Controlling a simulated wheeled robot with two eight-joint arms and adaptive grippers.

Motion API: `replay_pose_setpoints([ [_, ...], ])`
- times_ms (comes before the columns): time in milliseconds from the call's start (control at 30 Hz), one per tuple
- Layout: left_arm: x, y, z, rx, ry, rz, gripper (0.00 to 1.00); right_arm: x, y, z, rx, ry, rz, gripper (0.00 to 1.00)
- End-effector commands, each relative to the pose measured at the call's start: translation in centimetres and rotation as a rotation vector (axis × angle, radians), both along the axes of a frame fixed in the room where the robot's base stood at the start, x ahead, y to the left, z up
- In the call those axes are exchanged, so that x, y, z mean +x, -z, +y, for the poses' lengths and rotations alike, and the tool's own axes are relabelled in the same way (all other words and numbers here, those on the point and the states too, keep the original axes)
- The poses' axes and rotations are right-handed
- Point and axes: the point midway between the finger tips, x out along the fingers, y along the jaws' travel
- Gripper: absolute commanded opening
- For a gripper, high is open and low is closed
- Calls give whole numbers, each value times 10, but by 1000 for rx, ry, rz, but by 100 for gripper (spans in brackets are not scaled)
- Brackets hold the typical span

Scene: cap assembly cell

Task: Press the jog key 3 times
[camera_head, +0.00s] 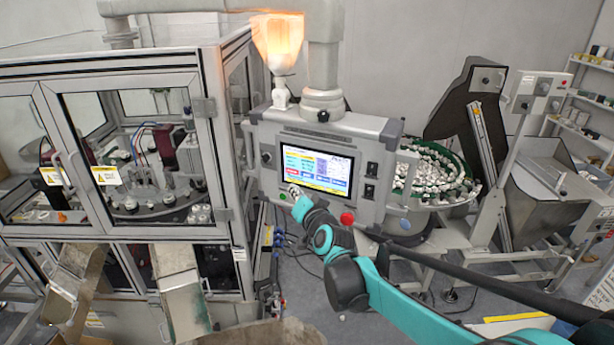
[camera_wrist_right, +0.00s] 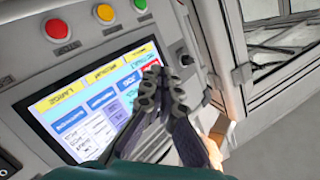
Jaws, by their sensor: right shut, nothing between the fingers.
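The control panel (camera_head: 375,155) has a lit touchscreen (camera_head: 322,168) with several coloured keys; I cannot read which one is the jog key. The screen also shows in the right wrist view (camera_wrist_right: 62,110), turned nearly upside down. My right gripper (camera_head: 293,190) is shut and empty at the screen's lower left corner. In the right wrist view, the dark fingers (camera_wrist_right: 163,85) cover part of the screen's edge, and a red key (camera_wrist_right: 131,94) shows beside them. I cannot tell whether the fingertips touch the panel. My left gripper is not in view.
Green (camera_wrist_right: 140,5), yellow (camera_wrist_right: 105,13) and red (camera_wrist_right: 57,29) buttons line the panel near the screen. A red mushroom button (camera_head: 347,218) sits at its lower edge. A glazed machine cabinet (camera_head: 215,150) stands left. A bowl of caps (camera_head: 435,170) stands right.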

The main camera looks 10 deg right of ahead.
Motion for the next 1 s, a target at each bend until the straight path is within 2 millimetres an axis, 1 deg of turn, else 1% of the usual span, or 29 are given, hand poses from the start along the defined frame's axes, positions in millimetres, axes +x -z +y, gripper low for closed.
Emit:
replay_pose_setpoints([
  [667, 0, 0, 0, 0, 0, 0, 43, 0, 0, 0, 0, 0, 0, 0],
  [767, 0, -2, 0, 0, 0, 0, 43, -5, 0, 5, -1, -1, 1, 0],
  [1000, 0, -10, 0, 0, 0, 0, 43, -26, -1, 21, -2, -2, 0, 0],
])
